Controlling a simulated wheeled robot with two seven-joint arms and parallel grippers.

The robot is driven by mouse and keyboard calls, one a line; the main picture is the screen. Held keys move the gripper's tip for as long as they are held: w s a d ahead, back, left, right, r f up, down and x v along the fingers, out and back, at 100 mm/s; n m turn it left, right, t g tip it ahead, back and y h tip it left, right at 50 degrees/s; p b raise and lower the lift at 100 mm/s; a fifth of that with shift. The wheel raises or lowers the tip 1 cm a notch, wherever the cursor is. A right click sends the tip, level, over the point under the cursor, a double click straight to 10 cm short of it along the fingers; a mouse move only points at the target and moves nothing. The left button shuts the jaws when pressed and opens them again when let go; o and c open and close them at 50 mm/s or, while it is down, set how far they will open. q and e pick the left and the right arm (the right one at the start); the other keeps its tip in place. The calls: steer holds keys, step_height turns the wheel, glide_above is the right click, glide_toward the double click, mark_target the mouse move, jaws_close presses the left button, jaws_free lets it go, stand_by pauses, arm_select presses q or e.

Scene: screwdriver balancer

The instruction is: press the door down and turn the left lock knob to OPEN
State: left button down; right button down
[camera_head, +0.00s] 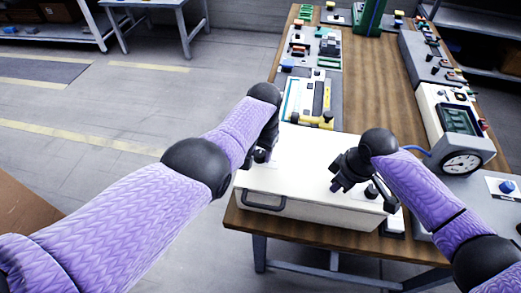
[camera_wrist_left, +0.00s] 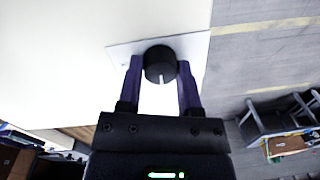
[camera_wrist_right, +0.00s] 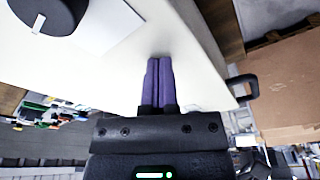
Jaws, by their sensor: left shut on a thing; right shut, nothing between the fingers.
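The white door (camera_head: 312,160) is the flat top of a box at the near end of the table. My left gripper (camera_wrist_left: 160,75) is shut on the black left lock knob (camera_wrist_left: 159,60), one finger on each side. The knob's white line points toward the gripper's palm in the left wrist view; no OPEN label is readable. My right gripper (camera_wrist_right: 158,72) is shut and empty, its fingertips at the door surface; whether they press on it cannot be told. The black right knob (camera_wrist_right: 45,14) stands beside it on a pale plate; it also shows in the head view (camera_head: 371,191).
A dark handle (camera_head: 263,201) sticks out from the box's front. Behind the box are a yellow-edged tray (camera_head: 308,100) and small parts. A grey unit with a round gauge (camera_head: 462,162) stands at the right. Bare wooden table (camera_head: 375,75) runs between them.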

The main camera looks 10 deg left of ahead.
arm_select(q)
steer(key=shift+n, duration=0.6)
arm_select(e)
steer(key=shift+s+f, duration=0.1)
arm_select(q)
steer(key=shift+c, duration=1.3)
jaws_free()
step_height(320, 180, up, 12)
steer(key=shift+d, duration=0.3)
arm_select(e)
steer(key=p+v, duration=0.5)
steer(key=a+p+v, duration=0.1)
steer(key=p+v, duration=0.1)
steer(key=shift+w+a+r+p, duration=0.15)
steer(key=shift+w+r+p, duration=0.15)
steer(key=shift+w+p, duration=0.1)
arm_select(q)
step_height(320, 180, up, 8)
glide_above(263, 154)
arm_select(e)
steer(key=shift+f, duration=0.15)
